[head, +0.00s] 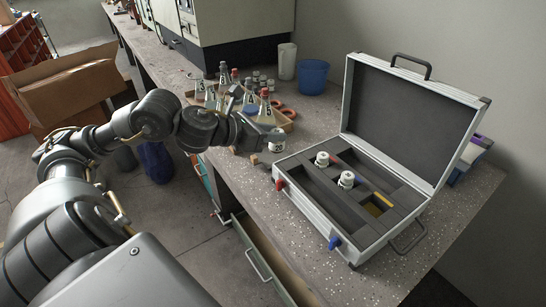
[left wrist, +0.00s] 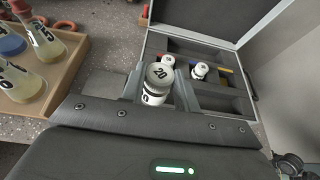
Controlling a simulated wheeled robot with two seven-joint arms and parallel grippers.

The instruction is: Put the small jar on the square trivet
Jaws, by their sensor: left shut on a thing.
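My left gripper (head: 272,138) reaches over the bench from the left and is shut on a small white jar (head: 278,146). In the left wrist view the held jar (left wrist: 158,82) stands between the fingers, with a grey lid marked 20. It is close to the left edge of the open case. A dark, flat patch with a small brown block (head: 255,160) lies under the gripper; I cannot tell whether this is the square trivet, as the gripper covers much of it.
An open case (head: 308,200) holds two white jars (head: 346,180) and a yellow item. A wooden tray (left wrist: 68,80) of flasks stands beside the gripper. A blue cup (head: 312,77) and a white cup (head: 287,62) stand behind. The bench front is clear; a drawer (head: 262,262) is open below.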

